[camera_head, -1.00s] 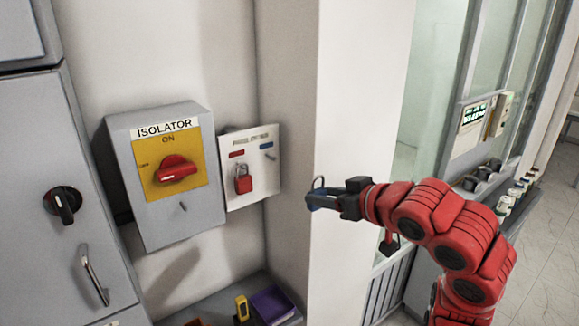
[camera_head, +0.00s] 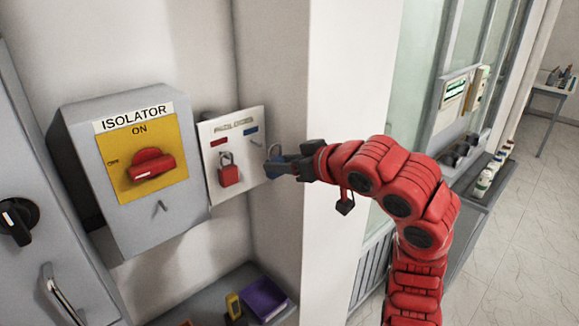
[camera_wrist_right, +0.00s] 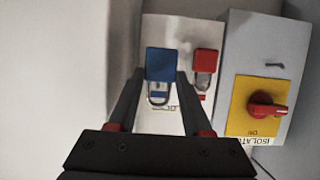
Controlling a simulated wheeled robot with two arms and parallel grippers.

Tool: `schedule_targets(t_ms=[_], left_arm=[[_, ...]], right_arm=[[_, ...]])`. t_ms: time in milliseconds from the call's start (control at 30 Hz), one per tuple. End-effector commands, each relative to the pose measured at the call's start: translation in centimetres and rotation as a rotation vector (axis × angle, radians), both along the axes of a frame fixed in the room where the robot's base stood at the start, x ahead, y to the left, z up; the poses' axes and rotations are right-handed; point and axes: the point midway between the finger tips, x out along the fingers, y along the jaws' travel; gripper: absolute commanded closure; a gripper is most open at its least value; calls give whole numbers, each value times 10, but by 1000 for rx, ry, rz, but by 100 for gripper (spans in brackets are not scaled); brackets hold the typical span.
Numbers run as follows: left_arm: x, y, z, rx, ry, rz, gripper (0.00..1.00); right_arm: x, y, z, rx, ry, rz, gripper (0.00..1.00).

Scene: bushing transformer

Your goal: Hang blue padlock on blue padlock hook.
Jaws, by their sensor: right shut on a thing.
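The blue padlock (camera_head: 274,165) is held in my right gripper (camera_head: 283,166), its shackle upward, in front of the right part of the white padlock board (camera_head: 234,190). In the right wrist view the blue padlock (camera_wrist_right: 161,65) sits between the two fingertips (camera_wrist_right: 161,76), its shackle over the board. The blue padlock hook (camera_head: 256,144) is a small peg under a blue label on the board, just up and left of the padlock. I cannot tell whether the shackle touches it. A red padlock (camera_head: 229,171) hangs on the board's left side. My left gripper is not in view.
The grey isolator box (camera_head: 180,205) with a red knob (camera_head: 151,165) stands left of the board. A white wall corner (camera_head: 335,90) lies close behind and right of my right gripper.

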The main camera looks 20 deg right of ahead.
Motion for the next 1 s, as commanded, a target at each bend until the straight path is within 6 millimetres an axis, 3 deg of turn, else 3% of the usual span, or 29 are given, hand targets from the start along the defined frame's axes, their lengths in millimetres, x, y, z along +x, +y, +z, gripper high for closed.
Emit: schedule_targets(t_ms=[800,1000], left_arm=[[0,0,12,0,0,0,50],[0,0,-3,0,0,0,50]], right_arm=[[51,19,-3,1,-1,1,100],[59,23,-13,0,-4,1,100]])
